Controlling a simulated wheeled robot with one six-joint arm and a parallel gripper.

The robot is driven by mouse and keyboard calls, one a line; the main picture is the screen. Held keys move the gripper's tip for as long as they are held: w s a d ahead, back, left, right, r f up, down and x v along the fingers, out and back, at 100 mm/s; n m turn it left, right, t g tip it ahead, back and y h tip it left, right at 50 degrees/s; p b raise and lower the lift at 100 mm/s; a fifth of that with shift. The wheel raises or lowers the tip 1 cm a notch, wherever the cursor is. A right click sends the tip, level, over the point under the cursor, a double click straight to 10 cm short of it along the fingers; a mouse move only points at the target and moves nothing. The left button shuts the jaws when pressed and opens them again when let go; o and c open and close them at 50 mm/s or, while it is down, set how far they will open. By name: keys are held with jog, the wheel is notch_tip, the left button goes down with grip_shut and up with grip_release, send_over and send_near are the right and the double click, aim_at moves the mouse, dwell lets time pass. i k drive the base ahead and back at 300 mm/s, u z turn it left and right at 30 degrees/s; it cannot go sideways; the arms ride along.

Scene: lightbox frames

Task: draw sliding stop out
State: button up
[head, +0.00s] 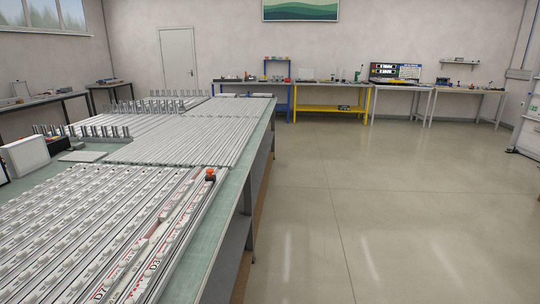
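A small dark piece with an orange-red knob (210,174) sits near the right edge of the long table, at the far end of the front set of rails. It looks like the sliding stop, but it is too small to be sure. It seems to sit on or in the rightmost rails (184,217), beside strips with red and black lettering. How far it is seated in the rail cannot be told. My gripper is not in view.
The green-topped table (216,232) carries long grey rail panels (185,140) and rows of upright pegs (95,131). A light box-like object (25,155) stands at its left. Open floor (400,210) lies to the right. Workbenches (330,108) line the back wall.

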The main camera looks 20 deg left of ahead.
aim_at(210, 177)
jog(key=z, duration=0.05)
jog(key=i, duration=1.1)
jog(key=u, duration=0.85)
jog(key=i, duration=0.85)
jog(key=u, duration=1.05)
jog(key=i, duration=0.25)
jog(key=u, duration=0.25)
